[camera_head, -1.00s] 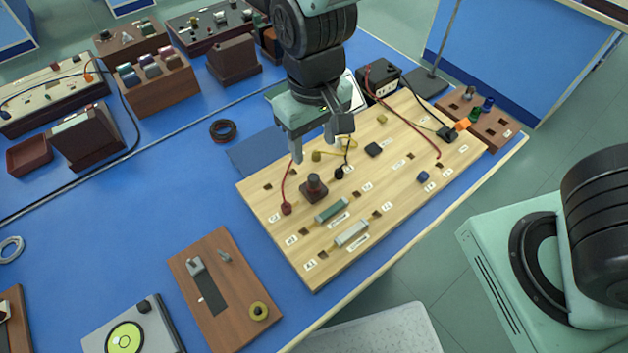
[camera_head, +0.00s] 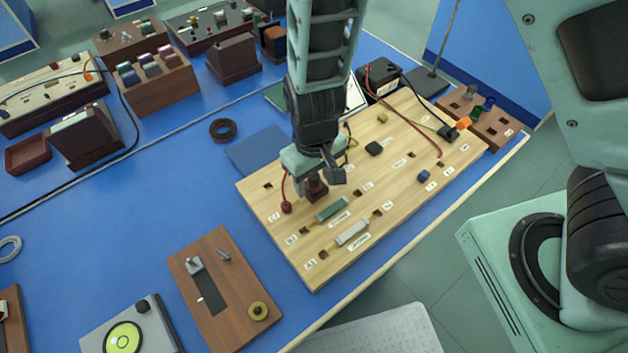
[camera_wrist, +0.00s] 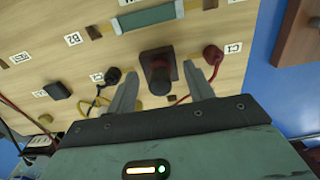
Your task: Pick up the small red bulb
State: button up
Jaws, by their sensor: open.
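The small red bulb (camera_wrist: 160,75) looks dark red and stands in a brown square holder (camera_wrist: 152,60) on the pale wooden board (camera_wrist: 215,20). In the head view the holder (camera_head: 315,194) shows just below my gripper (camera_head: 316,180), which hides most of the bulb. In the wrist view my gripper (camera_wrist: 160,70) is open, with one finger on each side of the bulb. I see a gap on both sides. I cannot tell how far down the fingertips reach.
A green resistor (camera_head: 332,209) and a white one (camera_head: 352,233) lie in front. Blue bench (camera_head: 215,185) is free to the left.

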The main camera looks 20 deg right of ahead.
jog(key=c, duration=1.1)
jog(key=shift+o, duration=0.2)
